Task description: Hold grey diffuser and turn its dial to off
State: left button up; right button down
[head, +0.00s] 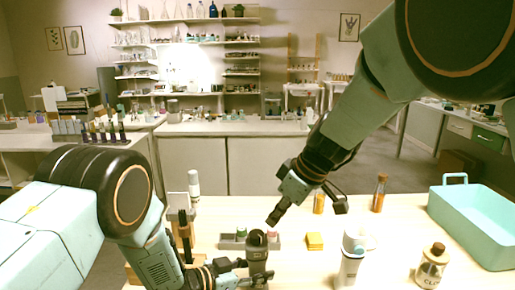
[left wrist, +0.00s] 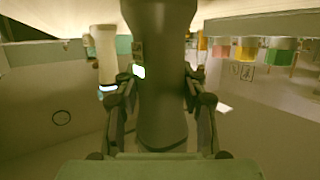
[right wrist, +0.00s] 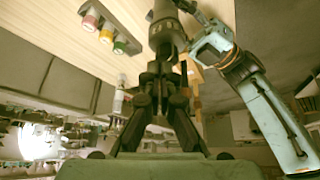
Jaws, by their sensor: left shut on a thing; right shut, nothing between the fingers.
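The grey diffuser (head: 257,262) stands upright near the front of the table, a dark cylinder with a rounded top. My left gripper (head: 243,270) is shut around its body from the left. In the left wrist view the diffuser (left wrist: 165,85) fills the space between the fingers. My right gripper (head: 272,221) is shut and empty, with its tips pointing down just above and behind the diffuser's top. In the right wrist view the shut fingertips (right wrist: 158,72) are close to the diffuser (right wrist: 166,35); I cannot tell whether they touch. The dial's setting cannot be made out.
A low rack (head: 228,243) of coloured-cap bottles stands behind the diffuser. A yellow block (head: 315,241), a white bottle (head: 350,262) and a corked jar (head: 432,270) are to the right. A teal tray (head: 475,225) is at far right. A white-capped bottle (head: 193,187) stands back left.

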aim_at(256, 238)
jog(key=shift+f, duration=2.05)
jog(key=shift+a, duration=0.35)
